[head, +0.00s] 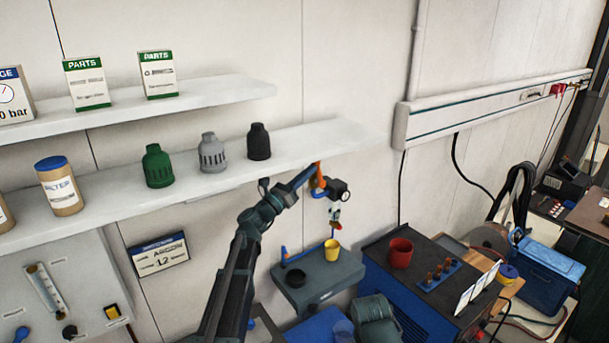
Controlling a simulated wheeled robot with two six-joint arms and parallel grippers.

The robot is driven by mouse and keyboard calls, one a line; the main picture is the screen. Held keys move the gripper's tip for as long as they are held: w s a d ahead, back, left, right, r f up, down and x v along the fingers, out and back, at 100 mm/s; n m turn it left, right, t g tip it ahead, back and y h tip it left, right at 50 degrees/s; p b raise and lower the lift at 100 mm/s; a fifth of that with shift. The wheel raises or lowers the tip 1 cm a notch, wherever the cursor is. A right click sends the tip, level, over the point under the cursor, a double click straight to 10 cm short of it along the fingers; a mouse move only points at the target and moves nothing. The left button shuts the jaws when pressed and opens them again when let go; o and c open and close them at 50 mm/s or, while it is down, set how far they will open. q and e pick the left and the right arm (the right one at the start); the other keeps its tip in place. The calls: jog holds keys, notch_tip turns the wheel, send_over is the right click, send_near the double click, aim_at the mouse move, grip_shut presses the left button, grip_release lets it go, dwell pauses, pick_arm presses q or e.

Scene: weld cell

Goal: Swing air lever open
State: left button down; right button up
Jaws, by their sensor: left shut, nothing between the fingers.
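A blue lever-like bar (302,252) shows at the back of a small grey wall shelf, below my left gripper. A blue handle (20,335) is also partly visible on the grey wall panel at the lower left, cut by the picture edge. I cannot tell for sure which of these is the air lever, or how it is set. My left gripper (335,221) points down in front of the wall, above the small shelf. It is shut and empty, apart from both blue parts. My right gripper is not in view.
The small grey shelf (335,282) holds a yellow cup (332,250) and a black dish (295,278). A dark cabinet with a red cup (400,252) stands to the right.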

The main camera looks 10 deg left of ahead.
pick_arm(q)
jog(key=shift+w+d+r+p, duration=0.6)
jog(key=shift+w+d+r, duration=0.1)
jog(key=shift+w+r, duration=0.1)
